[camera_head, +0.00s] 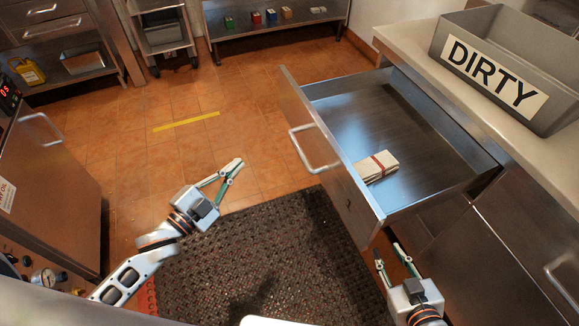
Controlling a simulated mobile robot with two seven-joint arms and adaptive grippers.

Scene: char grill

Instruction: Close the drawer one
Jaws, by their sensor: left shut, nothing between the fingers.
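The metal drawer (330,165) at the right stands pulled far out of the steel counter. Its front panel with a bar handle (315,150) faces left. A folded white cloth with a red stripe (376,167) lies inside, near the front panel. My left gripper (238,166) is to the left of the drawer front, apart from it, above the floor and mat; its fingertips are together and hold nothing. My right gripper (386,254) is at the lower right, below the drawer's near side in the picture. Its fingers look spread, with nothing visible between them. I cannot tell whether it touches the drawer.
A grey bin marked DIRTY (510,78) stands on the counter (405,42) above the drawer. A dark rubber mat (270,250) covers the floor before it. Another closed drawer front with a handle (562,280) is at the lower right. Tiled floor (190,95) is free to the left.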

